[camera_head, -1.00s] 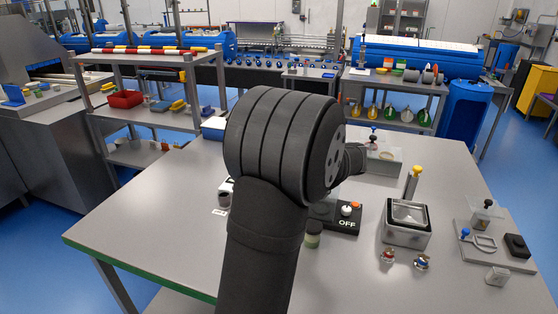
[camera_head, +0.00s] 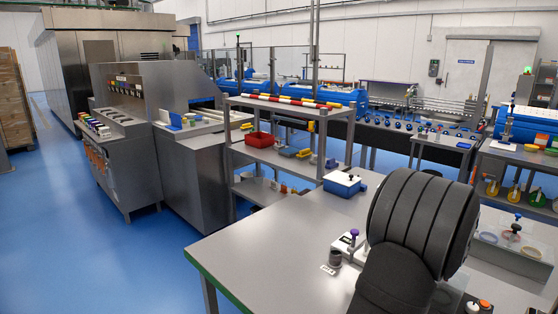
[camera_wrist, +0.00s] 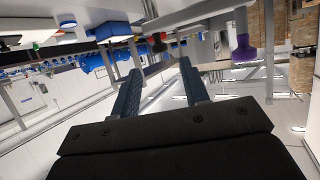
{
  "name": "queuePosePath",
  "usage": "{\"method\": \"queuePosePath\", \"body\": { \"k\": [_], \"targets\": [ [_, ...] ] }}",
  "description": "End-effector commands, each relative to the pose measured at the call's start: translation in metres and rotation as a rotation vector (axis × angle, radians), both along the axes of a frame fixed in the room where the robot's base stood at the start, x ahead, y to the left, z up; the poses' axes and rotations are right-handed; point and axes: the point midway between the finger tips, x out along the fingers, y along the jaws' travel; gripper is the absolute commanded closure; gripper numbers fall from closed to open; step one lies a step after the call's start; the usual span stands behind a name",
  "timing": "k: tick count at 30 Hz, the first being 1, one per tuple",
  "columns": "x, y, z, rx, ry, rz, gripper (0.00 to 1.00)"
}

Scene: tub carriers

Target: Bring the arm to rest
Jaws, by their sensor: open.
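My gripper (camera_wrist: 158,85) shows in the wrist view with its two dark blue fingers apart and nothing between them. The wrist picture is tilted or upside down, with the table edge and hanging-looking items along the top. In the head view my black arm stands at the right over the grey table (camera_head: 255,245) and hides part of it. My gripper itself does not show in the head view.
A blue box with a white lid (camera_head: 344,184), a dark cup (camera_head: 336,257) and a purple-topped item (camera_head: 353,238) stand left of my arm. A clear tray (camera_head: 505,240) is at the right. Shelves (camera_head: 290,160) stand behind. The table's front left is clear.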

Motion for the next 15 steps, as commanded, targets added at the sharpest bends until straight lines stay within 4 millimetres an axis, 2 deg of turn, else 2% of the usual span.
{"method": "queuePosePath", "body": {
  "k": [6, 15],
  "targets": [
    [0.036, 0.016, -0.017, 0.001, 0.001, 0.003, 0.59],
    [0.064, 0.026, -0.029, 0.001, 0.000, 0.000, 0.59]
  ]
}}
